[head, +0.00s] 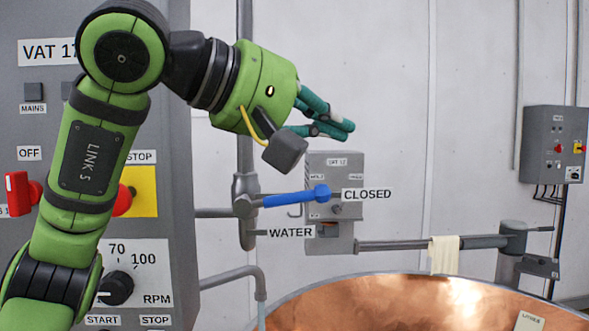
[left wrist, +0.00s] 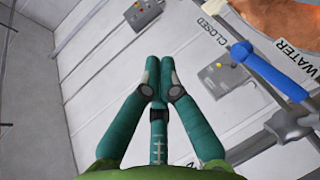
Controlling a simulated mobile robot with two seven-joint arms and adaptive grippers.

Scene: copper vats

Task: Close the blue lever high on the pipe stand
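The blue lever (head: 290,199) sits on a valve on the vertical grey pipe (head: 246,160). It sticks out to the right, nearly level, across the pipe. Its round end lies beside the CLOSED label (head: 367,194) in the head view. In the left wrist view the blue lever (left wrist: 270,72) is at the right, with its knob near the CLOSED label (left wrist: 212,32). My left gripper (head: 347,127) is above the lever, apart from it, with its fingers pointing right. In the left wrist view its fingertips (left wrist: 159,68) are together with nothing between them. My right gripper is not in view.
A WATER label (head: 291,232) is below the lever. A grey box (head: 335,165) is behind it. A horizontal bar with a cloth (head: 444,254) runs above the copper vat (head: 400,300). A control panel (head: 180,240) with buttons and a knob stands at the left.

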